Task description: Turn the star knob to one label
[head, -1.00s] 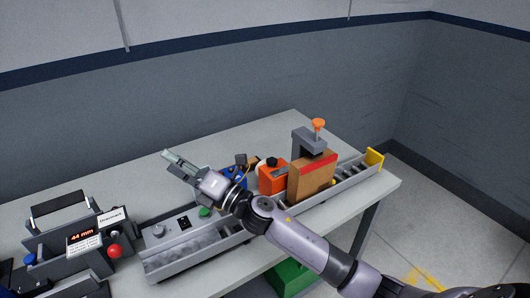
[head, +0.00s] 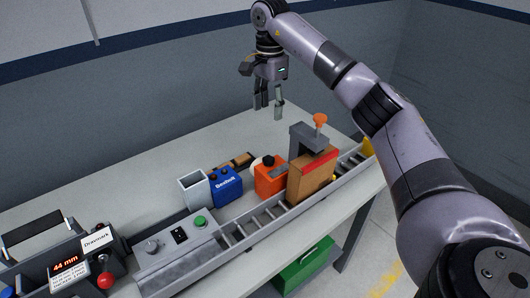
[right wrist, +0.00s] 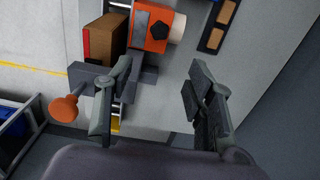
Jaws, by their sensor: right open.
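A black star-shaped knob (head: 268,160) is on an orange box (head: 269,179) standing on the table behind the conveyor. In the right wrist view the knob (right wrist: 160,30) shows dark and five-sided on the orange box (right wrist: 150,45), above and between my fingers in the picture. Its labels cannot be read. My right gripper (head: 268,109) points down, open and empty, above the far part of the table, apart from the knob. Its two spread fingers also show in the right wrist view (right wrist: 160,66). My left gripper is not in view.
A blue box (head: 226,188), a grey bin (head: 194,190) and a control panel (head: 173,248) are to the left. The back-left table is clear.

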